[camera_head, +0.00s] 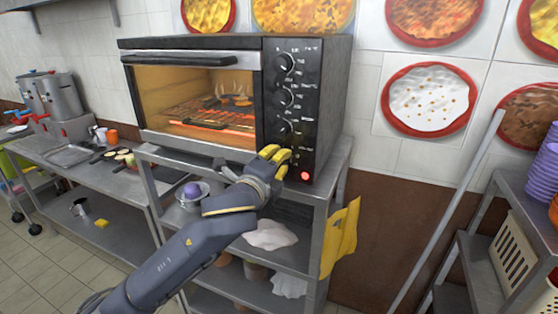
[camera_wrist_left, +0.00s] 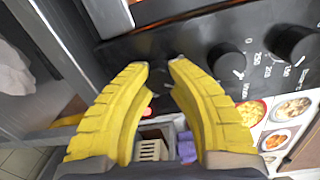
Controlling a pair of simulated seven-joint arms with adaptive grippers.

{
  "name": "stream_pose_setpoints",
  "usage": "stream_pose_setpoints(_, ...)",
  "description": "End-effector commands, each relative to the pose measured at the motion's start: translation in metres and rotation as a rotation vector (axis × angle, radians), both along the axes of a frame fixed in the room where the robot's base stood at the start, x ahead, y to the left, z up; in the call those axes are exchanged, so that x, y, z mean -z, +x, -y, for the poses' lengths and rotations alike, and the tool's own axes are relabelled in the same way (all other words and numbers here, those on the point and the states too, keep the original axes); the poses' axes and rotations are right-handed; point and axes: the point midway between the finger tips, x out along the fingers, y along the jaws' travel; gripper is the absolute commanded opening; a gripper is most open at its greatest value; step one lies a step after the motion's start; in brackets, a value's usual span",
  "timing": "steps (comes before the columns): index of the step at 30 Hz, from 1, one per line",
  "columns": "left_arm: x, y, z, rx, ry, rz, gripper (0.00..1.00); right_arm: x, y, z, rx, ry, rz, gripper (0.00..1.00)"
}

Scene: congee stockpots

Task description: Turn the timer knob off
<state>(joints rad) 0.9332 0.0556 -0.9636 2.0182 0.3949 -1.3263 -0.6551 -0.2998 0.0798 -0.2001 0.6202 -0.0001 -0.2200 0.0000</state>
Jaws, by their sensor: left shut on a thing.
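The black toaster oven (camera_head: 340,90) stands on a metal rack, with a column of dark knobs on its right-hand panel. The upper knob (camera_head: 287,62), middle knob (camera_head: 286,97) and lower knob (camera_head: 284,128) are in clear view. My left gripper (camera_head: 276,152) is at the bottom of this column, its yellow fingers shut on the timer knob, which they mostly hide. In the left wrist view the fingertips (camera_wrist_left: 159,70) close around a dark spot on the panel, beside two free knobs. A red light (camera_head: 305,176) glows below the gripper. My right gripper is not in view.
The oven's heating elements (camera_head: 190,118) glow behind its shut glass door. A small pot with a purple item (camera_head: 192,190) sits below the oven. A yellow cloth (camera_head: 341,238) hangs on the rack's right side. A pole (camera_head: 447,210) leans at the right.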

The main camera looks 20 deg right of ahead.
Motion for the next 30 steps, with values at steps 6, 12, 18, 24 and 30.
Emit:
stream_pose_setpoints(6,0.0004,-0.0019,0.0022,0.006,-0.161,-0.135,0.0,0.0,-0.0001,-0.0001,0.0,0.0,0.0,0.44)
stream_pose_setpoints(12,-0.0003,-0.0017,0.002,0.005,-0.303,-0.254,0.0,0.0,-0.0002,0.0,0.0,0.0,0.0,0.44)
stream_pose_setpoints(18,-0.0006,-0.0017,0.0021,0.006,-0.426,-0.356,0.0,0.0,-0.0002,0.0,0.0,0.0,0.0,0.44)
stream_pose_setpoints(24,-0.0015,-0.0013,0.0016,0.005,-0.52,-0.432,0.0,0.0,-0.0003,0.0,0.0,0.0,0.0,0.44)
stream_pose_setpoints(30,-0.0022,-0.0013,0.0015,0.006,-0.581,-0.483,0.0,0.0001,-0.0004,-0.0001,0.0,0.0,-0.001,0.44)
